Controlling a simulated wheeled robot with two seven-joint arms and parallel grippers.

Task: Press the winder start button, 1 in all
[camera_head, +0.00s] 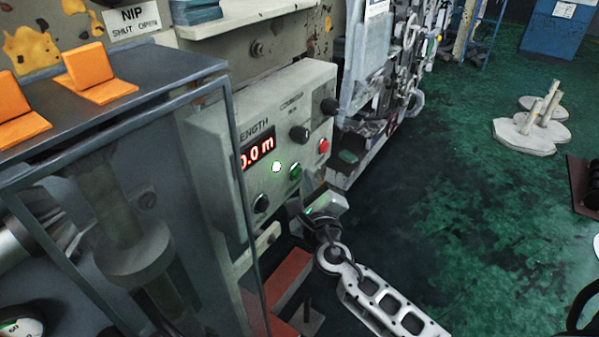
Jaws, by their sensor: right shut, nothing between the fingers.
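A grey control panel (222,155) stands left of centre, with a red lit display (257,148) reading 0.0 m under the word LENGTH. A green button (295,171) sits at its lower right, and a red button (323,146) sits to the right and above. A white round light (276,167) is just left of the green button. No label for the winder start is legible. My right gripper (309,212) is just below the green button, shut and empty, apart from it as far as I can see. My left gripper is out of view.
Black knobs (299,134) stick out of the panel. A framed guard (228,110) with orange blocks (96,75) on top stands close at left. Machinery (408,70) is behind the panel. The green floor (465,215) at right is mostly clear, with white spools (528,130) farther back.

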